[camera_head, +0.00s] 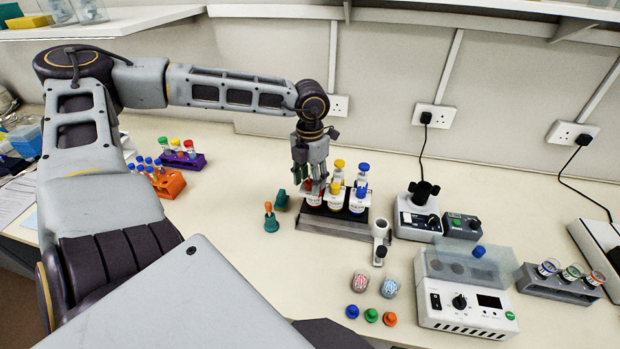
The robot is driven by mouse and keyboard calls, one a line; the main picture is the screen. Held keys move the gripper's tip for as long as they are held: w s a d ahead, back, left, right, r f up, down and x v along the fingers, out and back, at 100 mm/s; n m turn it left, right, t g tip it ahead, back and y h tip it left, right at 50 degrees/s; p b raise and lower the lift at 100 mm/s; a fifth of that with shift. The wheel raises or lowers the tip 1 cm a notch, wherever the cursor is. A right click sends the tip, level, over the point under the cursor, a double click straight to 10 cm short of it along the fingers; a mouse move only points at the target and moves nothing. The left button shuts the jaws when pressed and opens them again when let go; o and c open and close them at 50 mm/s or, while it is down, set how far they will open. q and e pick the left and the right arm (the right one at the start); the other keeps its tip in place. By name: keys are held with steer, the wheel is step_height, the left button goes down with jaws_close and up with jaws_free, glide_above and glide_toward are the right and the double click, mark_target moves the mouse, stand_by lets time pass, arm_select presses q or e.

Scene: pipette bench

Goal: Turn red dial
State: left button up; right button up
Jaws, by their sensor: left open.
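A dark rack (338,226) holds a row of bottles with red, yellow and blue colour marks. The red-marked bottle (314,199) stands at the left end of the row, and a bit of red shows at its top between my fingers. My left gripper (309,184) points down over this bottle, with its fingers around or just beside the top. The fingers are open, and I cannot tell if they touch it. The gripper hides most of the red top. The yellow-topped bottle (337,188) and the blue-topped bottle (360,190) stand to the right. My right gripper is out of view.
A small green stand (271,224) is left of the rack, and a white holder (381,236) is right of it. A mixer (417,217) and a white device with a black knob (465,309) stand further right. Loose caps (371,315) lie in front. Orange tube rack (169,184) is left.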

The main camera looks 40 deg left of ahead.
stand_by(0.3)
arm_select(q)
jaws_close()
